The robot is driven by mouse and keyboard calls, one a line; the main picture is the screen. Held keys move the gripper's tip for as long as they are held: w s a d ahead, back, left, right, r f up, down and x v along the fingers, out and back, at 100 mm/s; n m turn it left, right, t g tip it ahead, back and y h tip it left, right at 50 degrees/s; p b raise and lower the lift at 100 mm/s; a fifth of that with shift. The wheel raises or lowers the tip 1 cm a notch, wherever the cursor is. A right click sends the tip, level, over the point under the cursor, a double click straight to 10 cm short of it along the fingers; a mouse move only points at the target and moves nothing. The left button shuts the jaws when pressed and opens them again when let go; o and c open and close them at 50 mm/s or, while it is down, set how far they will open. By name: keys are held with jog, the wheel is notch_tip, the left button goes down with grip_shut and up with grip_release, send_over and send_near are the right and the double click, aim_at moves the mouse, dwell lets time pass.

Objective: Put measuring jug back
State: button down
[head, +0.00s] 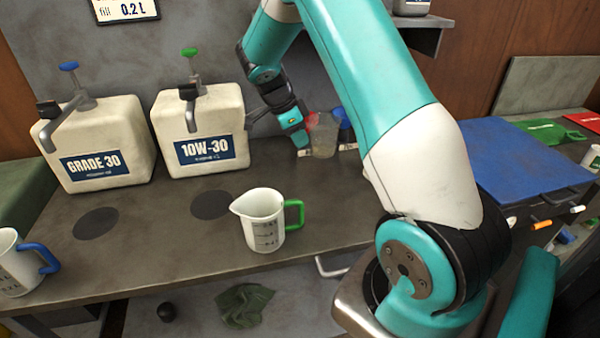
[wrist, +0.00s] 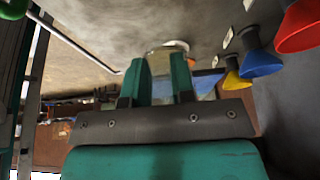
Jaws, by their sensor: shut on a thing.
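My gripper (head: 298,135) is at the back of the bench, right of the 10W-30 canister. It is shut on a pale, see-through jug-like container (head: 323,137), which also shows between the teal fingertips in the wrist view (wrist: 168,62). A red part shows at its upper left in the head view; I cannot tell if it is its handle. Its lower part is partly hidden in the wrist view. A white measuring jug with a green handle (head: 262,222) stands upright at the bench's front middle. Another with a blue handle (head: 18,264) stands at the left edge, partly cut off.
Canisters marked GRADE 30 (head: 98,142) and 10W-30 (head: 202,132) stand at the back left, with dark round marks (head: 96,223) before them. Red (wrist: 298,28), yellow (wrist: 236,78) and blue (wrist: 258,58) funnels are close by in the wrist view. A blue mat (head: 525,165) lies right.

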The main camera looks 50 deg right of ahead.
notch_tip(320, 180, down, 12)
jog(key=shift+f+p, duration=0.2)
jog(key=shift+p, duration=0.95)
jog(key=c, duration=1)
grip_release()
jog(key=shift+f, duration=0.1)
jog(key=shift+o, duration=0.2)
